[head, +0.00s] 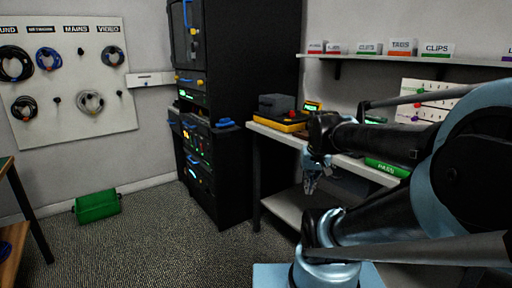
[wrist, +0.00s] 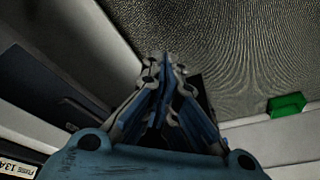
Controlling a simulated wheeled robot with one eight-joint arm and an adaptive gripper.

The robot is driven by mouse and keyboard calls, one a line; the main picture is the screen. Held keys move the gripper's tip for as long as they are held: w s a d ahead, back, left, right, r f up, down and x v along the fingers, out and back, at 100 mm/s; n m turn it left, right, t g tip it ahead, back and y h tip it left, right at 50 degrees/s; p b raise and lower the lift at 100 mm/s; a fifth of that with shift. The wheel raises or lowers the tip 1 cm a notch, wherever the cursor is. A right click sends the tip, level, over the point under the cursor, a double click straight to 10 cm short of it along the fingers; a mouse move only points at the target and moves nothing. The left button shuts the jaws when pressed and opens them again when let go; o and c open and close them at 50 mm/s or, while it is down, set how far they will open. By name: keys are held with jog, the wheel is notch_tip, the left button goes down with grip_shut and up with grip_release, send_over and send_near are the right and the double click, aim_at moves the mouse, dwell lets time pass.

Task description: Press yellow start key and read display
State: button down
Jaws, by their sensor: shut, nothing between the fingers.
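A yellow and black device (head: 290,126) sits at the left end of the workbench, with a dark grey block (head: 276,104) on it. A small yellow-framed display (head: 312,107) glows green at its right; its text is too small to read. I cannot make out the start key on it. My gripper (head: 311,186) points down in front of the bench edge, lower than the device and apart from it. In the wrist view my gripper (wrist: 168,62) has its fingers together with nothing between them.
The bench (head: 264,126) has a lower shelf (head: 285,207) and a green PASS tray (head: 386,166) near its front edge. A black equipment rack (head: 237,75) stands to the left. A green box (head: 97,206) lies by the wall; carpet between is clear.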

jog(key=s+f+g, duration=0.1)
jog(key=s+f, duration=0.4)
jog(key=s, duration=0.2)
jog(key=shift+d+f+n, duration=0.35)
jog(key=shift+f+n, duration=0.05)
jog(key=shift+w+f, duration=0.2)
jog(key=shift+w, duration=0.25)
jog(key=c, duration=2.4)
grip_release()
